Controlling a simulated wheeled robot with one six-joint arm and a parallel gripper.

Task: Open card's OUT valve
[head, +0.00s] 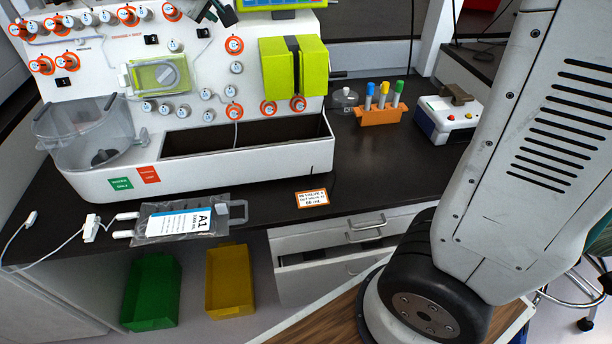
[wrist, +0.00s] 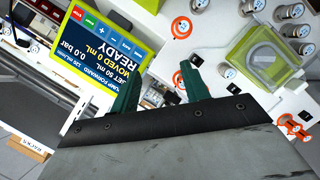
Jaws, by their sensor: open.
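A small orange-edged card (head: 312,198) lies on the dark counter in front of the cell processor (head: 225,172). It names an IN valve, an OUT valve and 60 mL; its valve numbers are too small to read surely. Many round valve knobs, some with orange rings, dot the white panel, such as one (head: 234,45) right of the middle. My gripper (head: 222,12) shows partly at the head view's top edge, in front of the panel. In the wrist view, my gripper's green fingers (wrist: 162,72) are apart and empty, with an orange-ringed knob (wrist: 181,77) near the right finger.
A clear-covered pump (head: 160,75) and green blocks (head: 292,66) stand out from the panel. A labelled bag (head: 180,222) and a tube rack (head: 381,115) are on the counter.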

